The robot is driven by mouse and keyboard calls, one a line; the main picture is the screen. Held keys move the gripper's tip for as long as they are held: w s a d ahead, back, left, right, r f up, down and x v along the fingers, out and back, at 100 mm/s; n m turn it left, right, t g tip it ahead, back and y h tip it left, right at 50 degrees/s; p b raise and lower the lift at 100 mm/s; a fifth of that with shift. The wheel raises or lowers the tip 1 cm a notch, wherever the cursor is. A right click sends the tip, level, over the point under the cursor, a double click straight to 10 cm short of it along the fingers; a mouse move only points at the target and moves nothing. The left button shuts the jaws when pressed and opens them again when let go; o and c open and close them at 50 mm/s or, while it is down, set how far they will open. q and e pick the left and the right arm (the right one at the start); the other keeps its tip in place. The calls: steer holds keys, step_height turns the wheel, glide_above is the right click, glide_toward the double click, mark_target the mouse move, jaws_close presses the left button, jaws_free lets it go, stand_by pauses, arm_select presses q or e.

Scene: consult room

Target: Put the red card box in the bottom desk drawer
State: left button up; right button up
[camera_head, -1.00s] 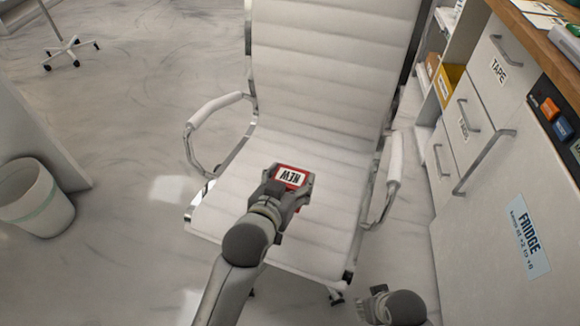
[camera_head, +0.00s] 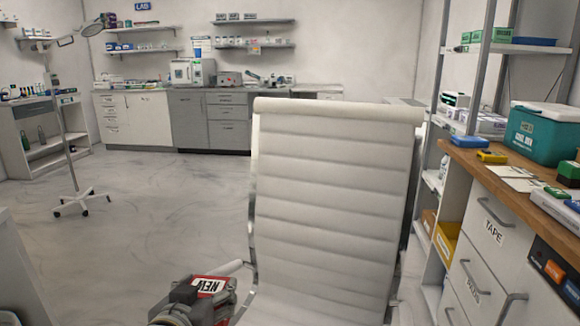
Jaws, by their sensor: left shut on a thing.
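My left gripper (camera_head: 201,299) is at the bottom of the head view, shut on the red card box (camera_head: 209,286), which has a white label reading NEW. The box is held up in front of the white chair, left of its backrest. The desk drawers (camera_head: 483,264) are at the right, under a wooden top. The upper one is labelled TAPE and looks shut; a second drawer (camera_head: 468,296) sits below it. The lowest drawer is only partly in view at the bottom edge, so its state is unclear. My right gripper is not in view.
The white chair (camera_head: 333,190) fills the middle, between my left gripper and the drawers. A teal cool box (camera_head: 545,134) stands on the wooden desk top (camera_head: 515,185). A wheeled stand (camera_head: 78,190) is at the left. The floor (camera_head: 165,205) left of the chair is clear.

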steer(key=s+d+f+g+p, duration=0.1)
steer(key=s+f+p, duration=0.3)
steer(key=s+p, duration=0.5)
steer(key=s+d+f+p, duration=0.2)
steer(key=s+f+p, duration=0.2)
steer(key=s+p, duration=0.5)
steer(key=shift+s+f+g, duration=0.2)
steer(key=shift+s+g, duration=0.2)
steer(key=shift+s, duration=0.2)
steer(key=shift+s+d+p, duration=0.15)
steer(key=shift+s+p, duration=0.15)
steer(key=shift+p, duration=0.05)
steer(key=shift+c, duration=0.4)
arm_select(q)
steer(key=a+r, duration=0.2)
steer(key=r, duration=0.9)
steer(key=s+a+r+y, duration=0.1)
steer(key=a+r, duration=0.1)
steer(key=r, duration=1)
steer(key=shift+s+r+n, duration=0.15)
steer(key=shift+s+n, duration=0.15)
steer(key=shift+n, duration=0.1)
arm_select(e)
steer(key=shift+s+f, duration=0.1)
